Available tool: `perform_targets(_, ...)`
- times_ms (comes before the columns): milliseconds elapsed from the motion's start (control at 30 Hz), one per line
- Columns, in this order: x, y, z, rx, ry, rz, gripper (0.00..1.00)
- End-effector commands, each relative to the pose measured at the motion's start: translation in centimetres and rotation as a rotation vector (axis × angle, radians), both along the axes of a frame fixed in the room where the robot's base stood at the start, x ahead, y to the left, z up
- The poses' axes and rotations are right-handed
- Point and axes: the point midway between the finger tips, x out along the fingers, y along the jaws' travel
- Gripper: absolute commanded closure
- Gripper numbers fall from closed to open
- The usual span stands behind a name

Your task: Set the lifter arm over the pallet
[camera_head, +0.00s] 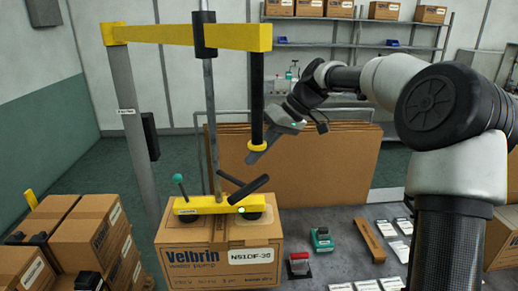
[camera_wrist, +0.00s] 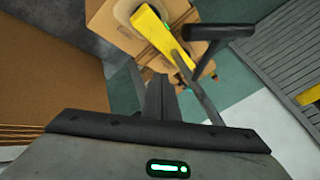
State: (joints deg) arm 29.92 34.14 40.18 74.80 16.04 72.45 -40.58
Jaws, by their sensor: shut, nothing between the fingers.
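The lifter's yellow arm (camera_head: 185,35) reaches right from a grey column (camera_head: 125,110). A black post with a yellow ring (camera_head: 258,147) hangs from its right end. A tube runs down to the yellow lifting head (camera_head: 215,204), which sits on a Velbrin carton (camera_head: 215,250); the head also shows in the wrist view (camera_wrist: 155,30). My gripper (camera_head: 256,156) is shut and empty beside the ring in the picture; I cannot tell if they touch. Its fingers show in the wrist view (camera_wrist: 162,95). Cartons (camera_head: 85,230) are stacked at lower left; no pallet is clearly visible beneath them.
Large brown cardboard sheets (camera_head: 325,165) stand upright behind the bench (camera_head: 345,220). A red-handled tool (camera_head: 299,264), a green device (camera_head: 321,238) and several white cards (camera_head: 386,228) lie on the bench. Shelves with cartons (camera_head: 390,10) stand at the back. Floor shows between column and wall.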

Motion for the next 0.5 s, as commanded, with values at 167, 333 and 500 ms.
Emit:
perform_targets(167,0.1,2.5,-3.1,0.002,0.004,0.004,1.0)
perform_targets(333,-0.8,4.6,-3.9,-0.001,-0.001,0.002,1.0)
perform_targets(500,-1.7,6.0,-4.0,0.0,-0.001,0.001,1.0)
